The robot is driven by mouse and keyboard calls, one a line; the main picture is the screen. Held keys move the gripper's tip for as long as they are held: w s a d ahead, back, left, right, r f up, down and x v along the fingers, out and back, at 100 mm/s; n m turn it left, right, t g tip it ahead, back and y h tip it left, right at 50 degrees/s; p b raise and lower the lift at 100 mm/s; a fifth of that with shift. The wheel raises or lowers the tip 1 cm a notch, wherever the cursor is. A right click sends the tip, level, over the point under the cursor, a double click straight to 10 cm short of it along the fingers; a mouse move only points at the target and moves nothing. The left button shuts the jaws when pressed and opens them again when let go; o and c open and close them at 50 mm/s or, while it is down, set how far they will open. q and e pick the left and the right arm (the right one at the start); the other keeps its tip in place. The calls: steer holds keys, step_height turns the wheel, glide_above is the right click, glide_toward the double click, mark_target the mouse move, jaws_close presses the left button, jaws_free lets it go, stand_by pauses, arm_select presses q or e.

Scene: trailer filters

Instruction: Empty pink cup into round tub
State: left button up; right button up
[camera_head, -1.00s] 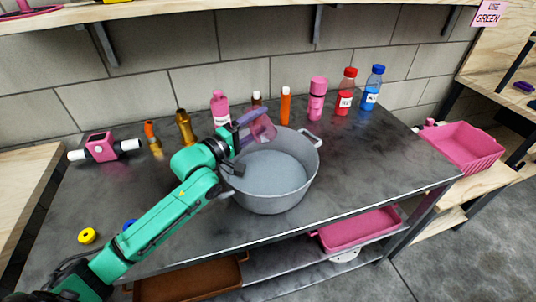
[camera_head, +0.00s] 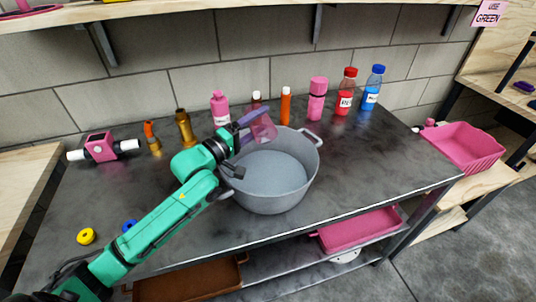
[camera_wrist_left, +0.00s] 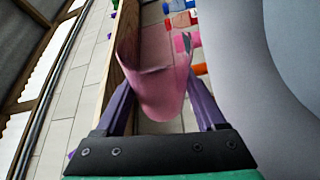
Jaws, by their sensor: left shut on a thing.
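The pink cup (camera_head: 263,129) is a translucent pink vessel held above the back left rim of the round tub, and it looks tilted. In the left wrist view the cup (camera_wrist_left: 163,85) sits between the two purple fingers. My left gripper (camera_head: 250,122) is shut on the cup. I cannot see any contents in the cup. The round tub (camera_head: 300,178) is a grey pot with side handles on the dark table. Its visible inside is plain grey and looks empty. My right gripper is not in view.
Several bottles, including a pink one (camera_head: 317,100), a red one (camera_head: 346,92) and a blue one (camera_head: 373,88), stand along the back. A pink device (camera_head: 101,147) is at the left. A yellow ring (camera_head: 86,236) lies at front left. The table's right side is clear.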

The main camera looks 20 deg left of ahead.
mark_target(262, 120)
arm_select(q)
steer(key=shift+s+d+r+m+h, duration=0.1)
steer(key=shift+r+m+h, duration=0.05)
steer(key=shift+m+h, duration=0.2)
steer(key=shift+s+d+r+m+t+h, duration=0.15)
steer(key=shift+s+r+m+h, duration=0.05)
steer(key=shift+r+m, duration=0.45)
steer(key=shift+s+d+r+m+t+h, duration=0.1)
steer(key=shift+s+d+r+m+h, duration=0.1)
steer(key=shift+r+m, duration=0.5)
steer(key=shift+s+d+r+m+t+h, duration=0.1)
steer(key=shift+s+r+m+t+h, duration=0.1)
steer(key=shift+r+m, duration=0.45)
stand_by(0.9)
steer(key=shift+s+d+r+m+h+b, duration=0.1)
steer(key=shift+s+d+m+h+b, duration=0.1)
steer(key=shift+m, duration=0.35)
steer(key=shift+s+d+r+m+h+b, duration=0.1)
steer(key=shift+s+m+h+b, duration=0.1)
steer(key=shift+m, duration=0.3)
stand_by(0.4)
stand_by(0.8)
